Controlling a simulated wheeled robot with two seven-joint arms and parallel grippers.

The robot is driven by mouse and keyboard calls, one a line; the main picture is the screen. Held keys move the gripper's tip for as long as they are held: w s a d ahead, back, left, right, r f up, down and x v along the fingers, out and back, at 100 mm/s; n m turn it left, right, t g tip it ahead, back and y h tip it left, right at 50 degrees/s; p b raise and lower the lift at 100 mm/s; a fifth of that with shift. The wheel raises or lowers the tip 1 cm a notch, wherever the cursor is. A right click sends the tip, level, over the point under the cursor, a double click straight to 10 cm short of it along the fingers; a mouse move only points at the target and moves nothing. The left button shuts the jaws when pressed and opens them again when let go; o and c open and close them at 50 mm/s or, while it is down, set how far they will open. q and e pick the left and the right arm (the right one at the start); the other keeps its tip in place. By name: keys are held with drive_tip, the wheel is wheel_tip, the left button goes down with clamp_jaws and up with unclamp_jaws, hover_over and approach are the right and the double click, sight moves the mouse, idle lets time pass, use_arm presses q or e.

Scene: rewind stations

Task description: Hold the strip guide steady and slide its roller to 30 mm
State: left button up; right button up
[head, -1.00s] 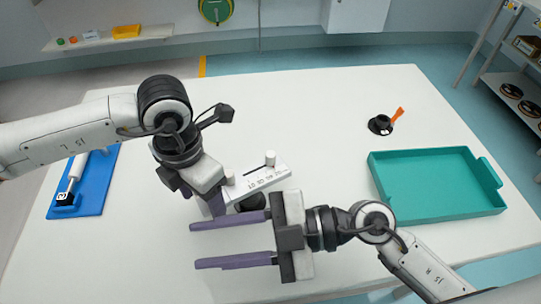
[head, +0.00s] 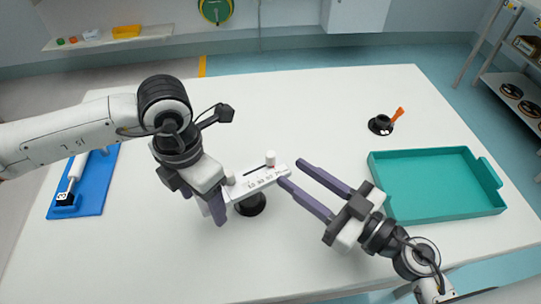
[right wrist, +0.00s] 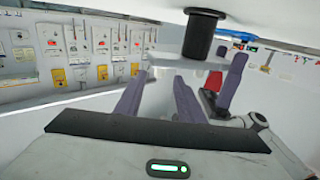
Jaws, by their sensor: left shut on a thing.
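The strip guide (head: 257,183) is a pale bar with a slot and a printed scale, on a round black foot (head: 252,205). A white upright roller (head: 270,159) stands toward its right end; its reading is too small to tell. A second white post (head: 230,178) stands near the left end. My left gripper (head: 217,212) is shut on the guide's left end. My right gripper (head: 292,172) is open and empty, its fingertips by the guide's right end. The right wrist view shows its spread fingers (right wrist: 160,90) and the black foot (right wrist: 202,35), upside down.
A teal tray (head: 437,220) lies on the right of the white table. A black holder with an orange piece (head: 381,124) stands behind it. A blue board with a white roller (head: 92,190) lies at the left. The table's front middle is clear.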

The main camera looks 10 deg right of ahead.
sight(274, 161)
drive_tip(key=x, duration=0.7)
drive_tip(key=shift+w+a, duration=0.3)
drive_tip(key=shift+c, duration=0.4)
clamp_jaws()
